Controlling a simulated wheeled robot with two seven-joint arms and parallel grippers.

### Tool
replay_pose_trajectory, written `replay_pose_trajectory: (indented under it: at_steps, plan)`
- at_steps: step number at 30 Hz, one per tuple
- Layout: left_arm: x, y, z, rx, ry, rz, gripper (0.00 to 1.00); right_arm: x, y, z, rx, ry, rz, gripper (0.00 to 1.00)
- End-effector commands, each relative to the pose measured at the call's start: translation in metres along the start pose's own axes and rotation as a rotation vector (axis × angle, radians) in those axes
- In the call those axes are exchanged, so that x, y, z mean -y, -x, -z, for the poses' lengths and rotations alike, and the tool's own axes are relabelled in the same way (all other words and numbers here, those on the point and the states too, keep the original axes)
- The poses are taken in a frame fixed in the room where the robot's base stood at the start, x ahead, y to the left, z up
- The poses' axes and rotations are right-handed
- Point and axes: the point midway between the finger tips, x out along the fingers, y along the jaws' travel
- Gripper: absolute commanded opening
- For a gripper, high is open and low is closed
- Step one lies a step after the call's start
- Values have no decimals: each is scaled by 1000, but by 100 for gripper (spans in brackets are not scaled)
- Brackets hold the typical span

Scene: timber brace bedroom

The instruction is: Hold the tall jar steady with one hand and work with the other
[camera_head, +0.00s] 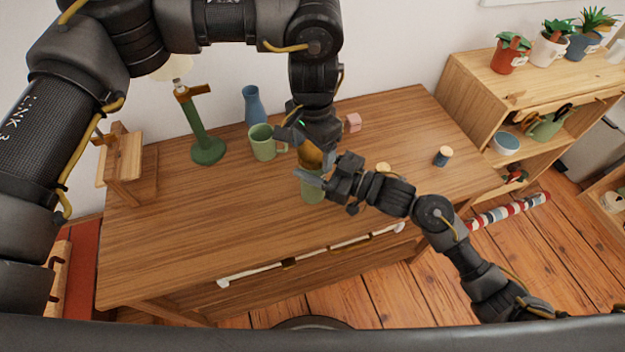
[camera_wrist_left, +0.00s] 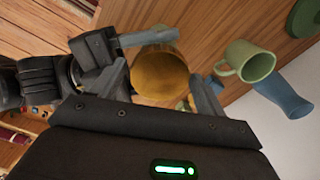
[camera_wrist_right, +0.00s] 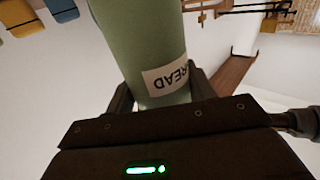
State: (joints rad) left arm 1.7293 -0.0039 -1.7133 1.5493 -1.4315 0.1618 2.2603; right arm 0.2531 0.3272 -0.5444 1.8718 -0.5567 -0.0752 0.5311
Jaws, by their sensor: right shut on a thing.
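The tall jar (camera_head: 312,192) is a green cylinder with an amber-brown lid (camera_head: 311,158), upright near the middle of the wooden table. My right gripper (camera_head: 324,178) is shut on the jar's body from the right. In the right wrist view the green body (camera_wrist_right: 145,50) is between its fingers, with a white label reading "READ" in part. My left gripper (camera_head: 308,142) is above the jar, pointing down. In the left wrist view the lid (camera_wrist_left: 160,75) is between its open fingers, with small gaps seeming to show at the sides. The jar's lower part is partly hidden.
On the table (camera_head: 190,240), a green mug (camera_head: 263,143), a blue vase (camera_head: 254,106) and a green lamp (camera_head: 206,148) stand left of the jar. A pink cube (camera_head: 352,122) lies behind. A small lidded jar (camera_head: 443,156) stands at right. The front left is clear.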

Motion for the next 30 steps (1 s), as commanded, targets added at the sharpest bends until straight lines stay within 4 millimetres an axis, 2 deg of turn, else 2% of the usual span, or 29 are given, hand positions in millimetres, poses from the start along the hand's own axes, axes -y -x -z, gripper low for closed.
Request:
replay_pose_trajectory:
  at_steps: [1, 9, 14, 17, 30]
  plan:
    - [0, 0, 0, 0, 0, 0, 67, 0, 0, 0, 0, 0, 0, 0]
    - [0, 0, 0, 0, 0, 0, 33, 0, 0, 0, 0, 0, 0, 0]
    - [0, 0, 0, 0, -88, 0, 32, 0, 0, 0, 0, 0, 0, 0]
    - [0, 0, 0, 0, -279, -1, 32, 0, 0, 0, 0, 0, 0, 0]
    - [0, 0, 1, 0, -1389, 1, 32, 0, 0, 0, 0, 0, 0, 0]
